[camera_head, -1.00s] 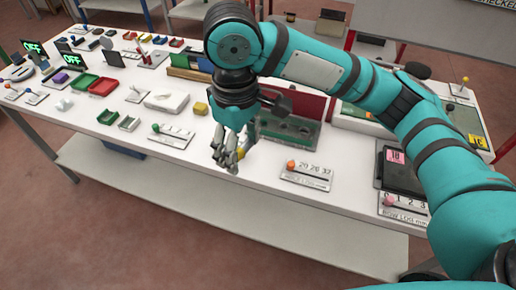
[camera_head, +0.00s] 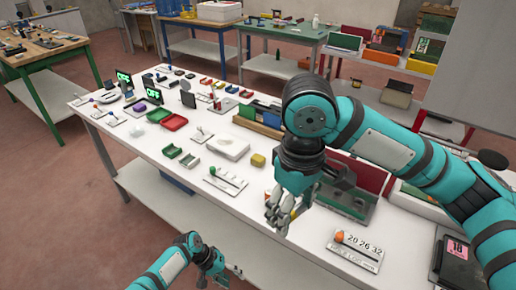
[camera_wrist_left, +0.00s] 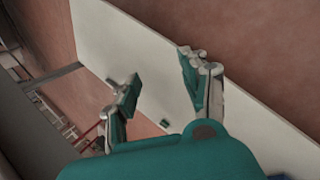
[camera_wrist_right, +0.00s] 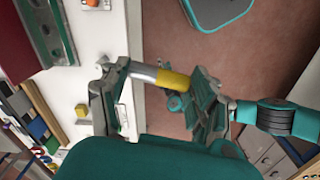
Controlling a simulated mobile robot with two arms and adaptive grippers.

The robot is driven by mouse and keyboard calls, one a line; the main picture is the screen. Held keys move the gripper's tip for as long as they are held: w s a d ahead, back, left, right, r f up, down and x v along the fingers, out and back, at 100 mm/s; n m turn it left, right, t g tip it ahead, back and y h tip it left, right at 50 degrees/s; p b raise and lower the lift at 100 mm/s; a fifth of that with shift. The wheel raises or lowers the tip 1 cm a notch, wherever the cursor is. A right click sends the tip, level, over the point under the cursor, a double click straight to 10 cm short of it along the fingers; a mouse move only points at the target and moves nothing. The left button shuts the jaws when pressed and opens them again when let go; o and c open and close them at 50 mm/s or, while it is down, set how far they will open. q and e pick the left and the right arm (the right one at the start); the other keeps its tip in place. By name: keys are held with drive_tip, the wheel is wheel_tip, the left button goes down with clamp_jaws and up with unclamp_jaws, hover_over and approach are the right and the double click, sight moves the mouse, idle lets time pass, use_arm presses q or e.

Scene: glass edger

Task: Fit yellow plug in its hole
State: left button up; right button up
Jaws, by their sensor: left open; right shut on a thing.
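The yellow plug (camera_wrist_right: 173,79), a short cylinder with a yellow end and a grey end, lies across between the fingers of my right gripper (camera_wrist_right: 158,85) in the right wrist view. My right gripper (camera_head: 279,214) is shut on it, above the front edge of the white table in the head view, where the plug is not clearly visible. A green fixture (camera_wrist_right: 45,30) with round openings is at the upper left of the right wrist view; I cannot tell which opening is the plug's hole. My left gripper (camera_head: 212,268) is open and empty, in front of the table; its fingers (camera_wrist_left: 162,85) also show apart.
The white table (camera_head: 215,213) holds a slider panel with a green knob (camera_head: 225,180), a yellow block (camera_head: 258,159), red and green trays, and a panel with an orange knob (camera_head: 355,249). A lower shelf (camera_head: 140,185) runs under the table.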

use_arm(q)
drive_tip(key=w+d+r+m+g+h, duration=0.1)
drive_tip(key=w+d+r, duration=0.2)
drive_tip(key=r, duration=0.7)
drive_tip(key=w+d+r+m+g+h, duration=0.1)
drive_tip(key=w+d+r+m+g, duration=0.1)
drive_tip(key=r, duration=0.7)
drive_tip(key=w+d+r+m+g+h, duration=0.1)
drive_tip(key=w+d+r, duration=0.2)
drive_tip(key=r, duration=0.7)
drive_tip(key=s+r+m+g+y, duration=0.1)
drive_tip(key=s+r+m+g, duration=0.2)
drive_tip(key=r, duration=0.8)
drive_tip(key=s+r+m+g+y, duration=0.1)
drive_tip(key=s+r+m, duration=0.25)
drive_tip(key=r, duration=0.85)
drive_tip(key=x, duration=1.1)
drive_tip(key=shift+d+f+m, duration=0.3)
drive_tip(key=shift+d+m, duration=0.15)
clamp_jaws()
use_arm(e)
drive_tip(key=o, duration=1.3)
